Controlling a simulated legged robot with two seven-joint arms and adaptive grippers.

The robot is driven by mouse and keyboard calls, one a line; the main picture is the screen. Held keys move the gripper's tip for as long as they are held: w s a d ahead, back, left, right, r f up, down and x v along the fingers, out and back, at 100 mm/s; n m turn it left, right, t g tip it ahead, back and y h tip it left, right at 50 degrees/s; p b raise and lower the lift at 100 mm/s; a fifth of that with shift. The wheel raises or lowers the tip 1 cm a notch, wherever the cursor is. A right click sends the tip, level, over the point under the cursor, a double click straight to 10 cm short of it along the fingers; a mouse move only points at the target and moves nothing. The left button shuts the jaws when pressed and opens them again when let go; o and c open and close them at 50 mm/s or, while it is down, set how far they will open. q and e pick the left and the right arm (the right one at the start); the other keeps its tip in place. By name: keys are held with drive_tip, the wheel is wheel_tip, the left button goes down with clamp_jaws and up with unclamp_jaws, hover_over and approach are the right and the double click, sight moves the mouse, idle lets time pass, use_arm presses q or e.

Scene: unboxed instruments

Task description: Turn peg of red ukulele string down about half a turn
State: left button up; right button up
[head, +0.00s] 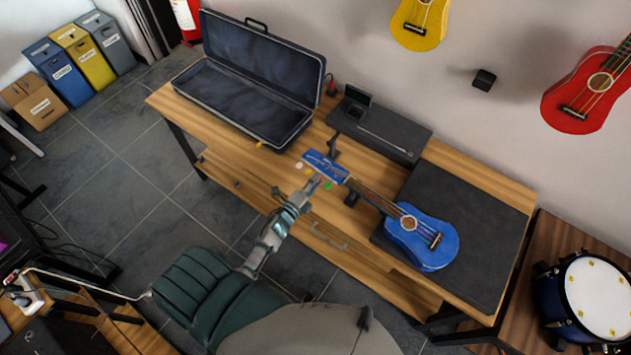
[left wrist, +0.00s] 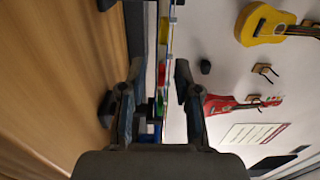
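A blue ukulele (head: 422,240) lies on the bench, its neck running up-left to a blue headstock (head: 325,165). My left gripper (head: 317,181) is at the near edge of the headstock. In the left wrist view, the left gripper (left wrist: 157,80) has its fingers apart on either side of the headstock's edge. A red piece (left wrist: 161,75), seemingly a peg, shows between the fingertips, with gaps visible. A yellow piece (left wrist: 163,28) lies beyond it and a green piece (left wrist: 158,105) nearer the palm. Contact with the red piece cannot be told. My right gripper is not in view.
An open dark case (head: 240,105) stands at the bench's left end. A dark box (head: 380,130) sits behind the headstock, and a black mat (head: 470,225) lies under the ukulele body. A red ukulele (head: 590,88) and a yellow one (head: 420,22) hang on the wall.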

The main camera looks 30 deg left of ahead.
use_arm(q)
drive_tip(key=s+a, duration=0.1)
drive_tip(key=s, duration=1.1)
drive_tip(key=shift+a, duration=0.1)
drive_tip(key=s+d+f+n+g+y, duration=0.15)
drive_tip(key=s+f+n+g, duration=0.3)
drive_tip(key=f, duration=0.85)
drive_tip(key=s+d+f+n+g, duration=0.25)
drive_tip(key=s+f+n, duration=0.2)
drive_tip(key=f, duration=0.75)
drive_tip(key=s+d+f+n+g, duration=0.1)
drive_tip(key=s+f+n+g, duration=0.2)
drive_tip(key=s+f+g, duration=0.2)
drive_tip(key=s+d+f+n+g, duration=0.2)
drive_tip(key=s+f+n+g, duration=0.2)
drive_tip(key=s+f, duration=0.7)
drive_tip(key=s+g, duration=0.1)
drive_tip(key=s, duration=0.8)
drive_tip(key=shift+f+n, duration=0.3)
drive_tip(key=shift+f, duration=0.1)
